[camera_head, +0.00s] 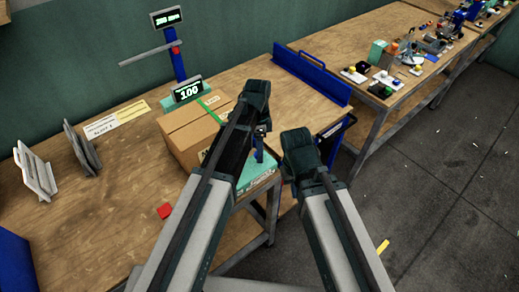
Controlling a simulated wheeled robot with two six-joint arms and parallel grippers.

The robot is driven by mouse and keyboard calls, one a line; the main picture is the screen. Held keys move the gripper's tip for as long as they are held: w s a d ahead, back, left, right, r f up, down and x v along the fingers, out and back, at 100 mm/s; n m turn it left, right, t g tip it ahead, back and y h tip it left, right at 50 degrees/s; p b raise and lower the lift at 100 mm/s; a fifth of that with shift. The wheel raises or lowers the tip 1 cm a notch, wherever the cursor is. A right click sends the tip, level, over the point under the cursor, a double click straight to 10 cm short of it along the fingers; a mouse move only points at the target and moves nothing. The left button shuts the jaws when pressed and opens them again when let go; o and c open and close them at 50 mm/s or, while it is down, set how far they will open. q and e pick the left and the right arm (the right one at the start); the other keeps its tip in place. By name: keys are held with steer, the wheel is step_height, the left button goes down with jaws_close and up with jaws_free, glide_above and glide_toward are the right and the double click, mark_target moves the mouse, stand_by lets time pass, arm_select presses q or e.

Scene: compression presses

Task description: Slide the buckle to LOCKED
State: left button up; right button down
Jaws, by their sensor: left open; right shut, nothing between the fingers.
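A brown cardboard box (185,133) sits on the wooden bench, with a green strap (211,108) running over its top. I cannot make out the buckle or its LOCKED mark; my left arm covers the box's right part. My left gripper (259,152) is open and points down at the box's right side, by the teal platform (262,182). I cannot tell whether it touches anything. My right gripper (291,187) is shut and empty, to the right of the platform near the bench edge.
A display reading 100 (187,89) stands behind the box. A blue rail (311,75) lies along the bench's right part. Another cluttered bench is at the back right.

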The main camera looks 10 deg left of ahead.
arm_select(q)
step_height(320, 180, up, 13)
steer(key=w+p, duration=0.2)
steer(key=p, duration=1.1)
steer(key=shift+w+a+r, duration=0.2)
steer(key=shift+w+a, duration=0.05)
steer(key=shift+w, duration=0.05)
arm_select(e)
step_height(320, 180, up, 13)
steer(key=shift+r, duration=0.15)
arm_select(q)
steer(key=s+f+n+t+b, duration=0.1)
steer(key=s+f+n+b, duration=0.1)
steer(key=s+n, duration=0.4)
steer(key=s+d+f+n+t+y+b, duration=0.1)
steer(key=s+f+n+b, duration=0.1)
steer(key=s+n, duration=0.4)
steer(key=s, duration=0.5)
steer(key=shift+s+f+y, duration=0.15)
steer(key=shift+f+y, duration=0.1)
steer(key=shift+y, duration=0.05)
arm_select(e)
step_height(320, 180, down, 4)
steer(key=shift+f, duration=0.1)
steer(key=shift+a, duration=0.1)
